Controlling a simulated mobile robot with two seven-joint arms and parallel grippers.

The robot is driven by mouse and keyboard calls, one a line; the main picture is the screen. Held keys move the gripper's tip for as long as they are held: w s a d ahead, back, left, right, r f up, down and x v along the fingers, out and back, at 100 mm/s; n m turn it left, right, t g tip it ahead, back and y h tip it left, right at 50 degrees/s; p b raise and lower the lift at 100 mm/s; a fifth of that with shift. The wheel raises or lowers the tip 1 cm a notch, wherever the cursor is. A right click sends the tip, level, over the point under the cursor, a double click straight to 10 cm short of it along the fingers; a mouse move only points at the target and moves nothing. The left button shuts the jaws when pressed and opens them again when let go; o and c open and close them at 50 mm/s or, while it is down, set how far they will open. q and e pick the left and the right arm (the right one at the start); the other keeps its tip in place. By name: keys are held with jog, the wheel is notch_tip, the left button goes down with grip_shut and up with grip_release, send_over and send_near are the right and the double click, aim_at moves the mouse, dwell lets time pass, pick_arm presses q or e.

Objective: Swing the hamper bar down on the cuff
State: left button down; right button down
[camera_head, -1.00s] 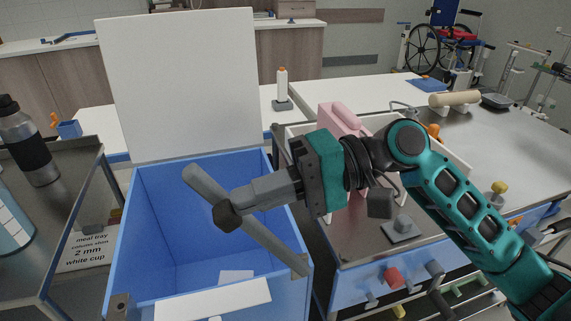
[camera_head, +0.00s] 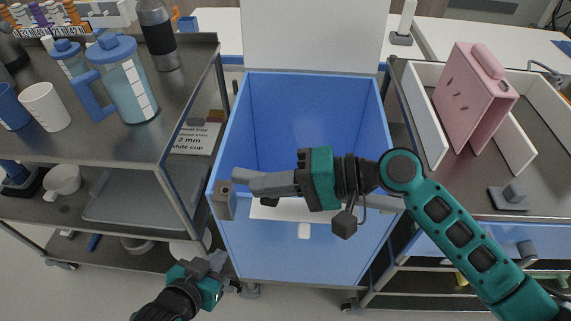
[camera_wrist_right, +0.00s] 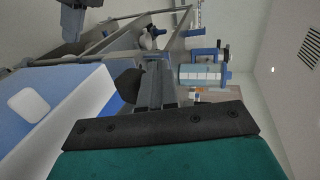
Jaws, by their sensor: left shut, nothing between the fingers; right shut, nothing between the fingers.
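The blue hamper (camera_head: 300,250) stands in the middle with its white lid (camera_head: 310,35) raised. The grey cuff (camera_head: 225,201) is at the hamper's front left corner. A grey length that looks like the hamper bar (camera_head: 382,203) shows at the front right, running behind my right gripper. Its left part is hidden, so I cannot tell whether it touches the cuff. My right gripper (camera_head: 243,180) is shut and empty, its tips just above and right of the cuff. It also shows in the right wrist view (camera_wrist_right: 155,85).
A metal cart (camera_head: 125,150) with jugs and cups stands close on the left. Another cart (camera_head: 455,205) with a pink case (camera_head: 470,95) stands close on the right. White counters lie behind. There is open floor in front.

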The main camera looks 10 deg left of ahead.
aim_at(263, 199)
jog(key=f, duration=0.3)
jog(key=shift+a+h, duration=0.3)
jog(key=shift+a, duration=0.1)
jog(key=shift+a+f, duration=0.15)
jog(key=shift+f, duration=0.4)
jog(key=shift+r, duration=0.1)
jog(key=shift+r+p, duration=0.5)
jog(key=shift+r, duration=0.1)
notch_tip(263, 199, up, 3)
jog(key=p, duration=0.3)
jog(key=shift+r+p, duration=0.2)
jog(key=shift+p, duration=0.1)
notch_tip(263, 199, up, 9)
jog(key=shift+r, duration=0.15)
